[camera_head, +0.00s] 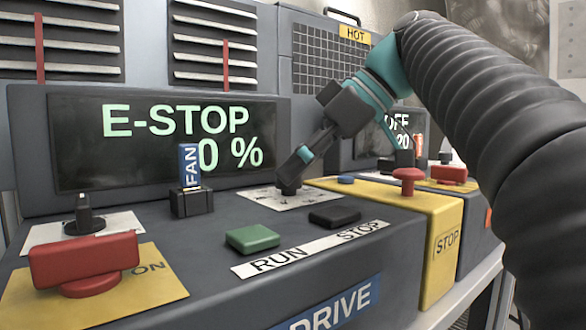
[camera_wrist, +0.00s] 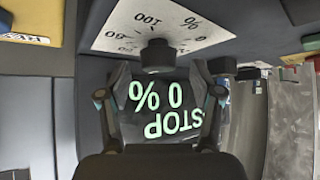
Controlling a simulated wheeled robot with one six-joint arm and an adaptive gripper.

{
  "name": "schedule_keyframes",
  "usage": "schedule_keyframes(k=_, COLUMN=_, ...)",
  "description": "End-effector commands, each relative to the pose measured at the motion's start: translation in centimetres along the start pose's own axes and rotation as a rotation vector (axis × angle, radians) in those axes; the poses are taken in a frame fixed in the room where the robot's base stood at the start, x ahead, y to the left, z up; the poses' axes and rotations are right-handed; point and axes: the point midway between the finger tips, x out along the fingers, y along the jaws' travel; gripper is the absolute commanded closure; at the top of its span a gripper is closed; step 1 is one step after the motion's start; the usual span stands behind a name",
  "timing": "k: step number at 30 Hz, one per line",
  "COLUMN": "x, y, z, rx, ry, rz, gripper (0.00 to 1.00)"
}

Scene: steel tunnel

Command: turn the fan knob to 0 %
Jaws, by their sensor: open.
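The dark knob (camera_head: 289,187) sits on a white dial plate (camera_head: 262,198) on the grey console. In the wrist view the knob (camera_wrist: 157,56) stands on the plate (camera_wrist: 180,25), whose printed scale shows upside down with 100 and a % sign. My gripper (camera_head: 296,166) points down at this knob. In the wrist view its two fingers (camera_wrist: 159,74) are apart, with the knob between or just beyond the tips; I cannot tell if they touch it. The knob's pointer cannot be made out. A blue FAN tag (camera_head: 189,166) stands left of it. The screen (camera_head: 165,142) reads E-STOP and 0 %.
Another black knob (camera_head: 84,216) stands at the left, behind a red ON switch (camera_head: 85,262). A green button (camera_head: 252,238) and a black button (camera_head: 335,216) sit in front, above RUN and STOP labels. A yellow box (camera_head: 440,215) with a red button (camera_head: 407,180) is at right.

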Motion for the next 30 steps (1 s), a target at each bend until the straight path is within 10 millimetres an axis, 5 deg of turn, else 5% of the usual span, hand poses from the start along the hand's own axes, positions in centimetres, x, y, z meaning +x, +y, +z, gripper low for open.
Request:
schedule_keyframes(k=13, x=-5.8, y=0.0, z=0.1, rx=0.002, ry=0.0, rz=0.003, gripper=0.35)
schedule_keyframes(k=30, x=-6.1, y=-0.1, z=0.0, rx=0.025, ry=-0.023, rz=0.004, gripper=0.35)
